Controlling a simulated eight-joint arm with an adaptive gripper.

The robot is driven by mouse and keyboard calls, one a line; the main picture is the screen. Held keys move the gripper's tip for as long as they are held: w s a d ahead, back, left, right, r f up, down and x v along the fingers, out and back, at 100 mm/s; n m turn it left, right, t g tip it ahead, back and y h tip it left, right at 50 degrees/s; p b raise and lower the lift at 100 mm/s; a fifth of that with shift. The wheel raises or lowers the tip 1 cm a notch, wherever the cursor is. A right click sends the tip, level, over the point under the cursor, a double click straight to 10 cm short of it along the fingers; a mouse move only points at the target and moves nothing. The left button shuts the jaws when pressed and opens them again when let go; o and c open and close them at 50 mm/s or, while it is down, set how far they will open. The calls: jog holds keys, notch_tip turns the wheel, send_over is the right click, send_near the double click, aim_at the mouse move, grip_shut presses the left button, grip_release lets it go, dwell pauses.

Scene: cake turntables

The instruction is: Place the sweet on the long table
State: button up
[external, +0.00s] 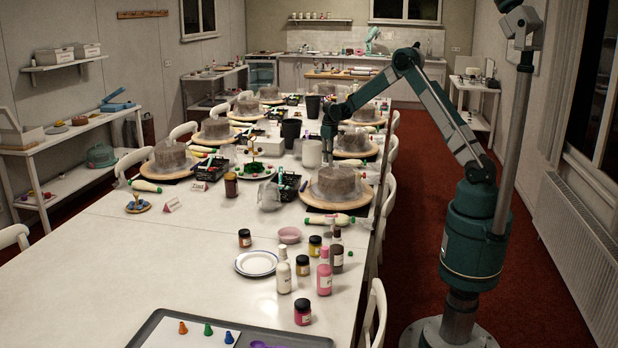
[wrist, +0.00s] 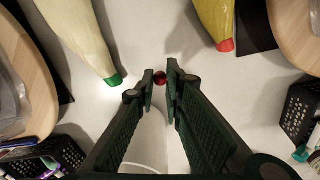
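The sweet looks to be the small dark red ball (wrist: 160,78), which sits between my fingertips in the wrist view. My gripper (wrist: 160,73) is nearly closed, with a pad against each side of the ball. In the external view my gripper (external: 328,152) hangs over the far half of the long white table (external: 150,250), beside a white cylindrical container (external: 312,153). The ball cannot be made out there. The height of the fingertips above the table is hard to tell.
In the wrist view, a white container (wrist: 147,140) stands below my fingers, with a green-tipped piping bag (wrist: 80,40) and a red-tipped yellow one (wrist: 216,22) nearby. Covered cakes on turntables (external: 335,190) line the table. Its near left part is clear.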

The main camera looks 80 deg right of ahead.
jog(key=shift+f, duration=1)
jog(key=shift+f, duration=0.1)
jog(key=shift+f+b, duration=0.45)
jog(key=shift+f, duration=1.3)
jog(key=shift+f, duration=0.15)
jog(key=o, duration=0.6)
jog(key=shift+o, duration=0.2)
notch_tip(320, 180, up, 12)
jog(key=shift+r+p, duration=0.15)
jog(key=shift+p, duration=0.75)
